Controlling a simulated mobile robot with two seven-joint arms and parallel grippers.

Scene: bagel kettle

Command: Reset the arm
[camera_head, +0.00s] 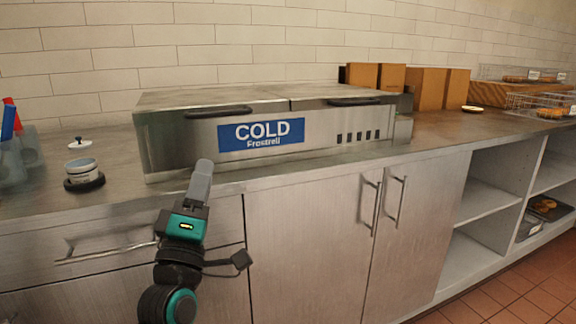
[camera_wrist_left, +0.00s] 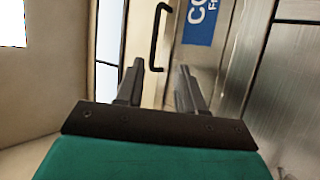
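My left gripper (camera_head: 203,172) is raised in front of the counter's front edge, its fingers pointing up in the picture toward the cold unit. In the left wrist view its two fingers (camera_wrist_left: 160,82) stand apart with nothing between them, so it is open and empty. My right arm and gripper are in neither view. The steel cold unit (camera_head: 300,152) with a blue "COLD" sign sits on the counter behind the gripper. Both of its lids look closed. One black lid handle (camera_wrist_left: 157,38) and part of the sign show in the left wrist view.
A small white-lidded pot (camera_head: 82,168) on a dark base stands left on the counter (camera_head: 40,198). A grey holder (camera_head: 22,155) with bottles is farther left. Brown boxes (camera_head: 430,88) and wire baskets (camera_head: 535,103) stand right. Cabinet door handles (camera_head: 372,205) stick out below.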

